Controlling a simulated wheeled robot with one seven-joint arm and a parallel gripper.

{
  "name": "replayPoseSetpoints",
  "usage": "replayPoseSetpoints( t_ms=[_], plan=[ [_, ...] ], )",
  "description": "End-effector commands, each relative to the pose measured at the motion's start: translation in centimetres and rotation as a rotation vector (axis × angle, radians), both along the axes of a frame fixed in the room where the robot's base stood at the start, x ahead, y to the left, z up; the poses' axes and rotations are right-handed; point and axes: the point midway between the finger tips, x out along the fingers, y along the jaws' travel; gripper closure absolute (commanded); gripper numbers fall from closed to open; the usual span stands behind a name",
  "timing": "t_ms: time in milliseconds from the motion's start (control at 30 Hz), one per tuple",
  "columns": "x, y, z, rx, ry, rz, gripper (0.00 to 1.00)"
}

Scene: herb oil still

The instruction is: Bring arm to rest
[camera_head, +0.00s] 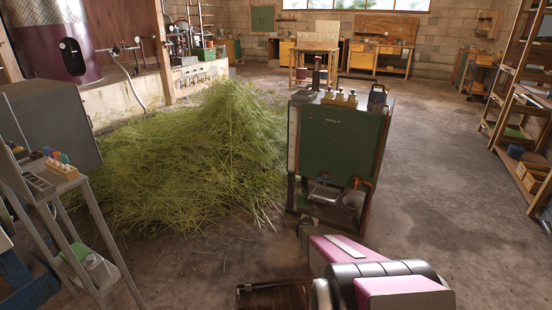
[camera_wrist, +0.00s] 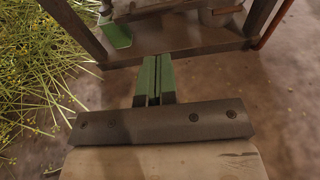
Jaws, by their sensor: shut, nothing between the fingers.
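My gripper (camera_wrist: 154,80) shows in the wrist view as two green fingers side by side, closed together with nothing between them. They point toward the foot of the green cabinet stand, above the bare floor. In the head view my arm, pink and grey, reaches in from the bottom edge right of centre. There the fingers cannot be made out clearly. The green cabinet stand (camera_head: 338,143) stands just beyond the arm, with small bottles on its top and items on a low shelf. Its lower frame (camera_wrist: 180,50) crosses the top of the wrist view.
A large heap of cut herbs (camera_head: 190,155) lies left of the stand and also shows in the wrist view (camera_wrist: 35,70). A metal side table (camera_head: 50,185) stands at the left. Shelving (camera_head: 520,130) lines the right. The floor (camera_head: 440,170) between is clear.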

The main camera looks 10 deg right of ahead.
Motion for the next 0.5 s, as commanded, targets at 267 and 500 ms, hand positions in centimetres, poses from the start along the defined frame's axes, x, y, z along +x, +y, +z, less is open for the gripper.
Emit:
replayPoseSetpoints(
  t_ms=[267, 500],
  plan=[
    [-3.6, -0.6, 6.7, 0.235, -0.159, -0.222, 1.00],
    [-9.6, -0.5, 13.2, 0.570, -0.359, -0.554, 1.00]
  ],
)
